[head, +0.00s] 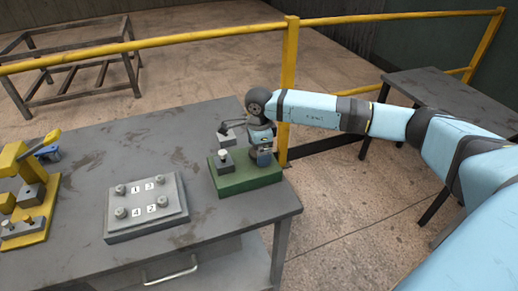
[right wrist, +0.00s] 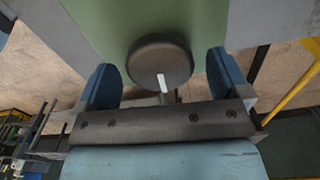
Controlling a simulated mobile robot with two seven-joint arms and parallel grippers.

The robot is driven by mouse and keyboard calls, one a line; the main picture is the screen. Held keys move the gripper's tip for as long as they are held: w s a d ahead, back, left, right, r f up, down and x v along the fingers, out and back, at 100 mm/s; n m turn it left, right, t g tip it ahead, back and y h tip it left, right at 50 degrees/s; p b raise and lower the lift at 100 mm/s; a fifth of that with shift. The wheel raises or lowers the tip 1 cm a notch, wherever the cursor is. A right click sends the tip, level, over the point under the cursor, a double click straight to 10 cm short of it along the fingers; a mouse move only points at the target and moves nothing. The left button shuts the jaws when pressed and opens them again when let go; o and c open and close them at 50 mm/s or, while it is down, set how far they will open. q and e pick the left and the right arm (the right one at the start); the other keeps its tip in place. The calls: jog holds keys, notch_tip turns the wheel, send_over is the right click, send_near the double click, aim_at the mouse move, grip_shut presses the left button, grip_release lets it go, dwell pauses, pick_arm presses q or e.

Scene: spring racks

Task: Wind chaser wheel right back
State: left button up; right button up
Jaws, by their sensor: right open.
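A green base (head: 243,181) sits at the right end of the grey table in the head view. A dark round wheel with a white mark on its rim (right wrist: 160,63) stands over the green surface in the right wrist view. My right gripper (head: 262,154) is above the right part of the base. In the right wrist view its two blue fingers (right wrist: 162,72) are open, one on each side of the wheel, with gaps visible on both sides. The wheel is mostly hidden by my gripper in the head view. My left gripper is not in view.
A grey plate with several numbered knobs (head: 146,222) lies left of the base. A yellow fixture (head: 36,222) is farther left. A yellow railing (head: 289,85) runs behind the table (head: 90,160).

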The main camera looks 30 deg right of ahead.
notch_tip(320, 180, up, 14)
jog(key=shift+f, duration=0.15)
jog(key=shift+s+f, duration=0.1)
dwell(0.6)
